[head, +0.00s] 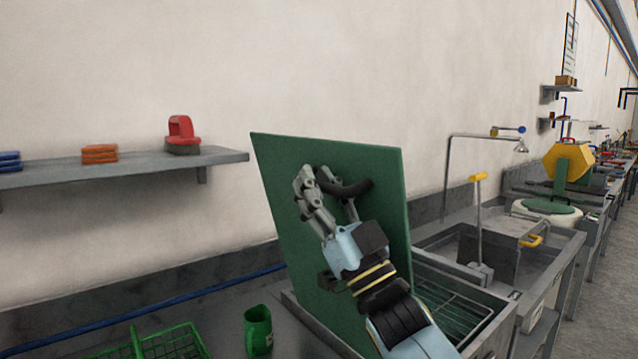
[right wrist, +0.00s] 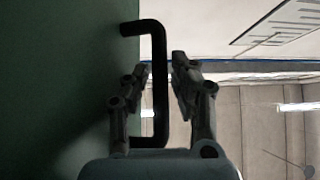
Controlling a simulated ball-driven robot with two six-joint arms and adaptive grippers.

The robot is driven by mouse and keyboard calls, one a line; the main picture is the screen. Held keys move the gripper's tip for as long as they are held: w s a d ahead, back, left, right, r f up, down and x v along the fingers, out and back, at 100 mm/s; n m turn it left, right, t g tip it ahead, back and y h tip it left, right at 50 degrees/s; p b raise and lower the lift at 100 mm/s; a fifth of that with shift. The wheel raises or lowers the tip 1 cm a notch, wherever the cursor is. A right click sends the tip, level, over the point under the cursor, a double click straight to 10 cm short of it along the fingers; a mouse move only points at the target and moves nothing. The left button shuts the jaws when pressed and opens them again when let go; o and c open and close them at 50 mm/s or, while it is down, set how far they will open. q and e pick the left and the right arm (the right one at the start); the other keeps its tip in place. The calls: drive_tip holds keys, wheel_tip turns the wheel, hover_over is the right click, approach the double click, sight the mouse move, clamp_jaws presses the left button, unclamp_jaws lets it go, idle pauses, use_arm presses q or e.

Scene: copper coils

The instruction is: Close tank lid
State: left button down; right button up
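The tank lid is a green square panel (head: 285,200) standing tilted up at the back of the grey tank (head: 490,335). A black bar handle (head: 357,188) is on its face. My right gripper (head: 322,182) is at the handle. In the right wrist view, the handle (right wrist: 160,90) passes between the two fingers of the gripper (right wrist: 162,75), with narrow gaps seeming to show on both sides. The fingers look open around it. The tank's wire rack (head: 455,308) shows beside my right arm, which hides part of the opening. My left gripper is not in view.
A grey sink (head: 455,245) with a tap adjoins the tank on the right. A green mug (head: 258,330) and a green wire basket (head: 165,345) stand on the bench to the left. A wall shelf (head: 110,172) holds small coloured items.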

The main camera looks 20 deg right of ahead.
clamp_jaws()
